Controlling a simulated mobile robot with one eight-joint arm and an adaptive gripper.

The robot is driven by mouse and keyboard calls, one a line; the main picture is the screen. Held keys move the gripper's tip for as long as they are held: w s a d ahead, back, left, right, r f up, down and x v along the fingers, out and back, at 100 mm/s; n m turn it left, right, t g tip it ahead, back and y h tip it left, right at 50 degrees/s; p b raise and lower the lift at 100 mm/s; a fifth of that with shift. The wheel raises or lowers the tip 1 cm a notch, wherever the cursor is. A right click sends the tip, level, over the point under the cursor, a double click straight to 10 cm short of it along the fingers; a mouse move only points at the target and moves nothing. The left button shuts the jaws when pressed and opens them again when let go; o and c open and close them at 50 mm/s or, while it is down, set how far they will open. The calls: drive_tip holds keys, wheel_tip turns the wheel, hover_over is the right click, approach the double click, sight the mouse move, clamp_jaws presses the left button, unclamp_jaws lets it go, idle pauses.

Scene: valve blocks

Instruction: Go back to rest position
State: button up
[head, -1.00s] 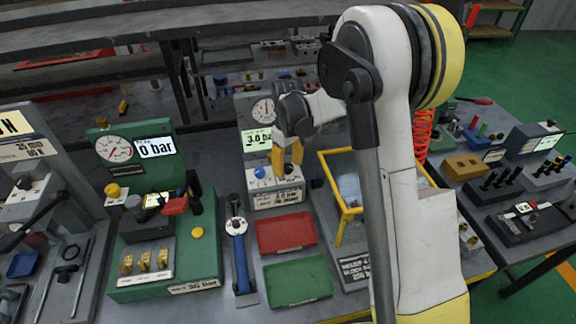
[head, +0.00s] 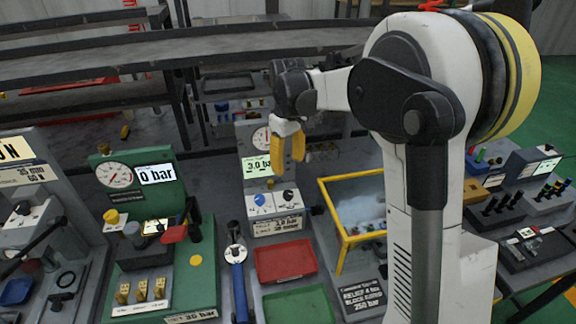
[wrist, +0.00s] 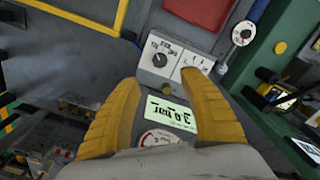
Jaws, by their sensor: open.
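My gripper (head: 288,150) has yellow fingers and hangs above the bench, in front of the grey gauge panel (head: 247,128) reading 3.0 bar. In the wrist view the two fingers (wrist: 160,110) are apart with nothing between them, and the panel's display (wrist: 172,116) shows between and beyond them. The panel's small control box (head: 274,205) with a blue knob and a black knob sits below the gripper. It also shows in the wrist view (wrist: 168,60). The gripper is apart from it.
A green test stand (head: 165,240) reading 0 bar is at left. A red tray (head: 286,262) and a green tray (head: 298,304) lie in front. A yellow-framed bin (head: 350,205) is right of the control box. Dark shelving (head: 90,55) runs behind the bench.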

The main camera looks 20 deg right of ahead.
drive_tip(key=s+a+r+m+t, duration=0.1)
drive_tip(key=s+r+t, duration=0.1)
drive_tip(key=s+r, duration=0.35)
drive_tip(key=s+a+r+m+t, duration=0.1)
drive_tip(key=s+r+m+t, duration=0.1)
drive_tip(key=s, duration=0.6)
drive_tip(key=s+f+m+t, duration=0.2)
drive_tip(key=s+t, duration=0.1)
drive_tip(key=s, duration=0.9)
drive_tip(key=shift+a+f, duration=0.15)
drive_tip(key=shift+a, duration=0.3)
idle(1.7)
